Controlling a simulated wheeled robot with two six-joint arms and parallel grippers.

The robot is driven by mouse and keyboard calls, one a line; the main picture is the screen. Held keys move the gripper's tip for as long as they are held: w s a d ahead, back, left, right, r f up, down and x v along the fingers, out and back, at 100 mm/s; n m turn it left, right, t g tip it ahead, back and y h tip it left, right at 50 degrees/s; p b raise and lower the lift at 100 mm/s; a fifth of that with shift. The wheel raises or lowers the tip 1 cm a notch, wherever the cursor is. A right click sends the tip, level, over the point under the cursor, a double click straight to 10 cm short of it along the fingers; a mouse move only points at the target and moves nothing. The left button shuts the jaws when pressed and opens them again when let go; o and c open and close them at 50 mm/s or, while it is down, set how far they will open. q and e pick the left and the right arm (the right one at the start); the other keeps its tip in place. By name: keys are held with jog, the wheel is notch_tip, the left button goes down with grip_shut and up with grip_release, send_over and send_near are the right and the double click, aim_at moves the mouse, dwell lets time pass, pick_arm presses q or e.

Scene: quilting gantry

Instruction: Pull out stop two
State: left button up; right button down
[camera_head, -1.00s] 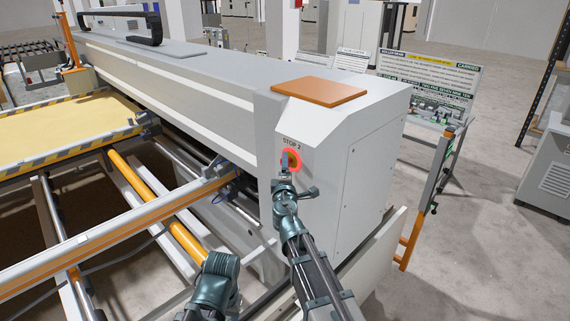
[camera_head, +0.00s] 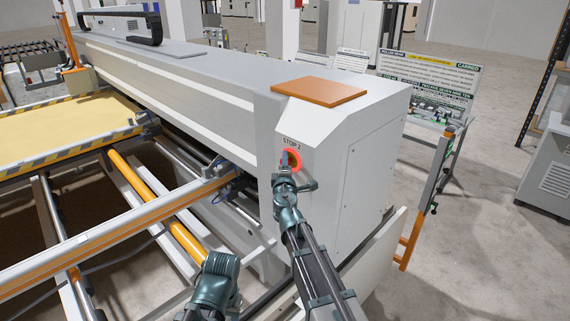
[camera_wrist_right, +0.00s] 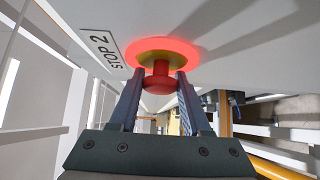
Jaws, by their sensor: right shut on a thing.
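The stop two button is a red mushroom knob (camera_wrist_right: 158,82) on a yellow collar with a glowing red ring (camera_wrist_right: 130,48), beside a "STOP 2" label (camera_wrist_right: 102,50) in the right wrist view. In the head view the red ring (camera_head: 293,161) sits on the grey end housing of the machine, under its label (camera_head: 291,143). My right gripper (camera_head: 287,164) is at the button and hides part of it. In the right wrist view its two fingers (camera_wrist_right: 158,88) are closed on either side of the knob.
The grey machine housing (camera_head: 367,170) with an orange top plate (camera_head: 320,91) stands in front. A rail (camera_head: 100,240) and a yellow roller (camera_head: 155,200) lie to the left. A sign stand (camera_head: 428,85) stands at the right, with open floor around it.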

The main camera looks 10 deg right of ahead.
jog(key=shift+s+a, duration=0.55)
jog(key=shift+a, duration=0.25)
jog(key=shift+c, duration=1.8)
grip_release()
jog(key=s+a, duration=0.2)
jog(key=s, duration=1.1)
jog(key=shift+s+a, duration=0.25)
jog(key=shift+a, duration=0.1)
